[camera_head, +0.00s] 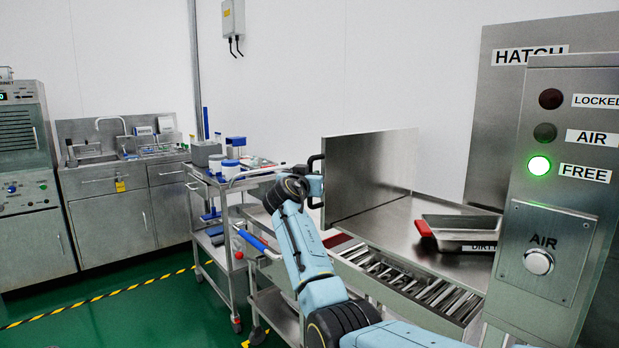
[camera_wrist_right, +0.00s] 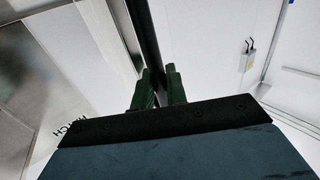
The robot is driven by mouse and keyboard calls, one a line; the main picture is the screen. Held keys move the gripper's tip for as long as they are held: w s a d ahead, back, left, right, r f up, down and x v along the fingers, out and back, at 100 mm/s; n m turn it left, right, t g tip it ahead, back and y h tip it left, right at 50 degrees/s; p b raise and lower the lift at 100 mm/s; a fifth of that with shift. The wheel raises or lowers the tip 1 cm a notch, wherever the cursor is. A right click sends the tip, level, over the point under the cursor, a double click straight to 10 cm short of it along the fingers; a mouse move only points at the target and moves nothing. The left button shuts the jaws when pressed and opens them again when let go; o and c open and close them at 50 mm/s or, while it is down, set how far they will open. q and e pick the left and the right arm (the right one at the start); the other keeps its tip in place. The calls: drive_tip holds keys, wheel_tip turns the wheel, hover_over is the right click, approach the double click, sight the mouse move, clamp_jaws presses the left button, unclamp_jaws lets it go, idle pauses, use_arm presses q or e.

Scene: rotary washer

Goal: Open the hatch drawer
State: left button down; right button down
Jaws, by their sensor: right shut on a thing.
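The hatch drawer's steel front panel (camera_head: 370,172) stands upright in the head view. A flat steel surface (camera_head: 395,222) shows between it and the hatch housing on the right, so the drawer appears pulled out. A black bar handle (camera_head: 311,196) is on the panel's left side. My right gripper (camera_head: 313,183) is at this handle. In the right wrist view my green fingers (camera_wrist_right: 160,88) are shut on the dark handle bar (camera_wrist_right: 146,40), one on each side. My left gripper is not in view.
A metal tray with a red handle (camera_head: 462,232) sits on the steel surface by a "DIRTY" label. The control post (camera_head: 556,190) shows a lit green FREE lamp (camera_head: 539,165). A loaded trolley (camera_head: 222,185) stands left of my right arm. Green floor (camera_head: 130,310) is clear at lower left.

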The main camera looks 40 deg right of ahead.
drive_tip(key=c, duration=1.5)
unclamp_jaws()
drive_tip(key=shift+s, duration=0.1)
